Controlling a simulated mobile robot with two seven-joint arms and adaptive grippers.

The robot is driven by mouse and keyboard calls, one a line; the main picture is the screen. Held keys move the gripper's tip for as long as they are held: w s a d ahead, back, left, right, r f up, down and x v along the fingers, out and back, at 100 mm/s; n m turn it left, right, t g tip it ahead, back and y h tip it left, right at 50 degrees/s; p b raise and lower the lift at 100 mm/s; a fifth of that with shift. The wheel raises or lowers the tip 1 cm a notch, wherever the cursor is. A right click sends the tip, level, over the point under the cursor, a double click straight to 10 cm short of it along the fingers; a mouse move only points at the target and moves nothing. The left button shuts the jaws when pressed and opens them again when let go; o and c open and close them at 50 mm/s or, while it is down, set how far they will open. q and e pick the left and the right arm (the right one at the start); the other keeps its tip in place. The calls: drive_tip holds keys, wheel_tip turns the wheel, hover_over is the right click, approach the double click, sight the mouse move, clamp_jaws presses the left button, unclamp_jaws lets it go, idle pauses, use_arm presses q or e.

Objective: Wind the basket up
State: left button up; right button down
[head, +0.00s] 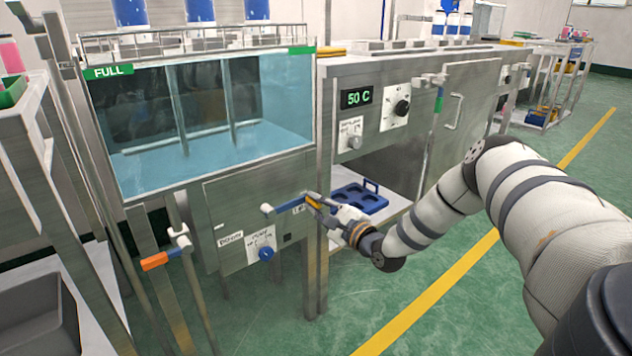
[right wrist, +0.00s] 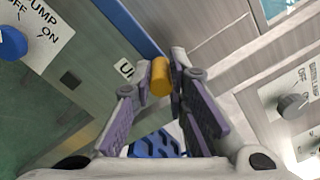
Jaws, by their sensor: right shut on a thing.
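A steel water tank (head: 215,110) with a glass front and a "FULL" sign stands at the left. On its lower front panel is a winding crank with a blue arm (head: 285,204), which also shows in the right wrist view (right wrist: 130,25). My right gripper (head: 316,203) is at the crank's right end. In the right wrist view its fingers (right wrist: 160,78) are shut on the crank's yellow handle (right wrist: 161,77). My left gripper is out of view.
A blue pump knob (head: 265,254) sits just below the crank. An orange valve handle (head: 155,262) sticks out at left. At right, an oven-like cabinet (head: 400,100) has an open bay with a blue tray (head: 358,199). The green floor is clear in front.

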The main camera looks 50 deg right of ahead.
drive_tip(key=shift+s+d+f, duration=0.15)
drive_tip(key=shift+s+f, duration=0.05)
drive_tip(key=shift+f, duration=0.15)
drive_tip(key=c, duration=1.6)
unclamp_jaws()
drive_tip(key=shift+o, duration=0.2)
drive_tip(key=shift+r, duration=0.1)
drive_tip(key=v, duration=1.2)
